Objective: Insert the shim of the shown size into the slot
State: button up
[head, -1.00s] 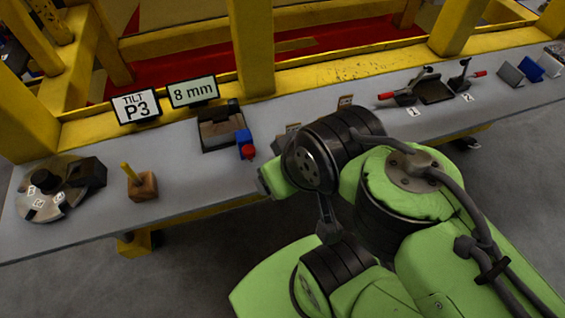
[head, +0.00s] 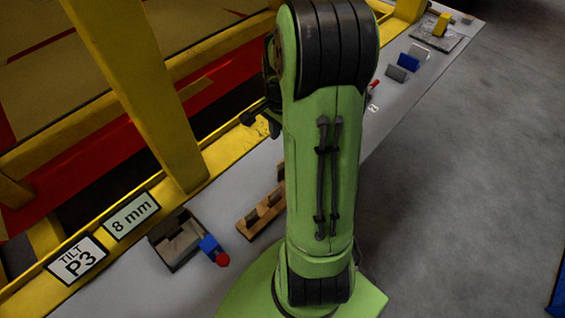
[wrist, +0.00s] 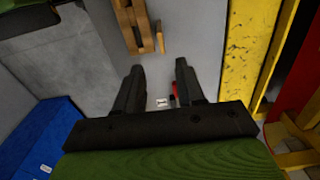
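The sign (head: 131,215) reads "8 mm" in the head view. Beside it, a dark block with an open recess (head: 178,240) sits on the bench; whether this recess is the slot I cannot tell. A wooden notched rack (head: 262,212) lies to its right, partly behind my arm; it also shows at the top of the wrist view (wrist: 130,25). Any shims in it are too small to make out. My gripper (wrist: 160,65) is open and empty above the bench, its fingers pointing toward the rack's side of the wrist view. In the head view my arm largely hides it.
A "TILT P3" sign (head: 77,260) stands beside the size sign. A blue part with a red knob (head: 213,250) adjoins the dark block. A yellow post (head: 140,95) rises behind the bench. A red handle (wrist: 173,92) lies below my fingers. Small blue and grey blocks (head: 408,62) stand farther along.

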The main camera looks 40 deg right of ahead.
send_over(282, 162)
jog(key=f, duration=0.6)
jog(key=shift+w+d+f, duration=0.15)
jog(key=shift+w+f, duration=0.1)
jog(key=shift+w, duration=0.1)
notch_tip(282, 162, down, 6)
jog(key=shift+s+d+r+b, duration=0.1)
jog(key=shift+b, duration=0.2)
jog(key=shift+s, duration=0.1)
jog(key=shift+c, duration=0.6)
grip_shut()
